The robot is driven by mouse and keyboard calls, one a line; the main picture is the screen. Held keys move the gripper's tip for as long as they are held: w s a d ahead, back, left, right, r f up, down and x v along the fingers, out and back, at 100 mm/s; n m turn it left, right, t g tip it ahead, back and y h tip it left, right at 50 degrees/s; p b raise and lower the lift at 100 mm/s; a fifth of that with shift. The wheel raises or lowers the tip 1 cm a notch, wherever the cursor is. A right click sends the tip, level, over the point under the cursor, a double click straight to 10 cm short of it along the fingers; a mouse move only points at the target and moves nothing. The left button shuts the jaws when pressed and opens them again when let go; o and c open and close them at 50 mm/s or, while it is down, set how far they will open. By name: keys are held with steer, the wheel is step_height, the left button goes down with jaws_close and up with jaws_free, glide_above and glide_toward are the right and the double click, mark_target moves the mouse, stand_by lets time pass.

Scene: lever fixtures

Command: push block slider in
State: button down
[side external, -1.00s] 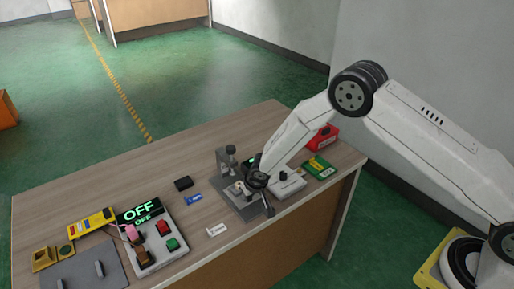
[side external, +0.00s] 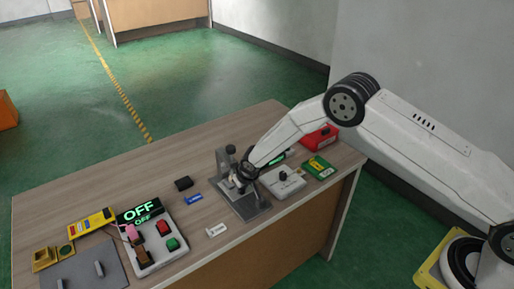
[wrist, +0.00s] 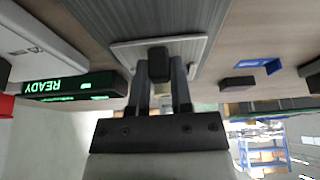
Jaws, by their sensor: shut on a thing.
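The slider fixture has a grey base plate (side external: 250,211) with an upright bracket, on the wooden table near its right end. My gripper (side external: 241,184) is down at this fixture, tilted, and hides part of it. In the wrist view, my gripper (wrist: 160,78) has its two fingers shut on a small dark block (wrist: 158,57), which stands in front of the ribbed grey plate (wrist: 190,46). I cannot tell how far the slider is in.
A white box with a knob (side external: 284,184) stands close right of the fixture, with a lit READY display (wrist: 68,87). A green-yellow box (side external: 319,168) and a red box (side external: 320,138) are further right. A blue piece (side external: 194,198) and an OFF panel (side external: 139,213) lie left.

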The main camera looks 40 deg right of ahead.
steer(key=shift+w+r, duration=0.1)
steer(key=shift+w, duration=0.2)
steer(key=c, duration=0.9)
jaws_free()
steer(key=o, duration=0.4)
steer(key=shift+s+r, duration=0.1)
steer(key=shift+s, duration=0.05)
steer(key=shift+v, duration=3.7)
